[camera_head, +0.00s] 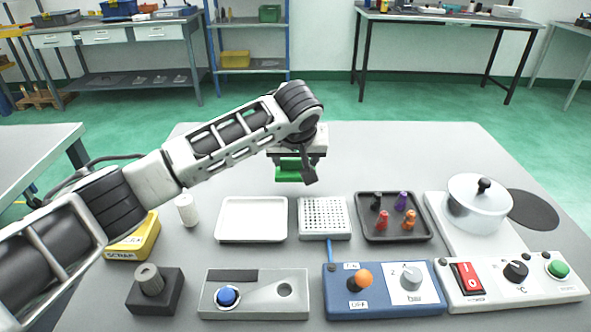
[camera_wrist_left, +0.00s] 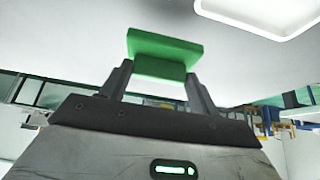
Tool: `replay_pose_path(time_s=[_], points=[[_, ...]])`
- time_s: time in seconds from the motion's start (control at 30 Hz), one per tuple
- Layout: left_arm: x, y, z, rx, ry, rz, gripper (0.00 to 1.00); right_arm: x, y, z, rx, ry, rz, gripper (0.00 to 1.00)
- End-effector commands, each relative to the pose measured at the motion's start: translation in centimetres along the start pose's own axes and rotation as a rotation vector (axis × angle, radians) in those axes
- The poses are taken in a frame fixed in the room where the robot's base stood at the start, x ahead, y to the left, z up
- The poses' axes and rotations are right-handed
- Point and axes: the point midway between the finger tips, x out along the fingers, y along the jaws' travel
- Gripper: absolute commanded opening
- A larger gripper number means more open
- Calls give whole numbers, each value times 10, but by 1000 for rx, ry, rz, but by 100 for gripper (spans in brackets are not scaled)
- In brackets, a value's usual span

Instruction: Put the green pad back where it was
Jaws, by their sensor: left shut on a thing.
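My left gripper (camera_head: 297,170) is shut on the green pad (camera_head: 288,172) and holds it in the air above the far part of the table, behind the white tray and the perforated plate. In the left wrist view the pad (camera_wrist_left: 165,54) sits between the two fingers of the gripper (camera_wrist_left: 158,75), with a wide flat top and a narrower block below. Part of the pad is hidden by the gripper in the head view. My right gripper is not in view.
An empty white tray (camera_head: 252,238), a perforated plate (camera_head: 313,231) and a dark tray (camera_head: 366,235) with several coloured pegs stand below. A lidded pot (camera_head: 470,212), a yellow scrap bin (camera_head: 148,241) and control boxes (camera_head: 378,310) surround them. The table's far middle (camera_head: 385,150) is clear.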

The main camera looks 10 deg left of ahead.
Motion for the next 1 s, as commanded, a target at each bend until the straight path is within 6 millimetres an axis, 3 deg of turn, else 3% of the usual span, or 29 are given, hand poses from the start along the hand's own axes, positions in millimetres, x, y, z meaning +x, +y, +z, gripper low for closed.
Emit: replay_pose_path(time_s=[0.23,0.63,0.67,0.73,1.0], points=[[28,-1,13,1,0,-1,36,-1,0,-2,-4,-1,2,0],[34,-1,17,0,-1,0,36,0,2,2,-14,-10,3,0],[34,-1,17,0,-1,0,64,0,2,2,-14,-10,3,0],[34,-1,17,1,0,0,83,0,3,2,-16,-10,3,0],[34,-1,16,1,0,0,83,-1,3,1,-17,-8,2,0]])
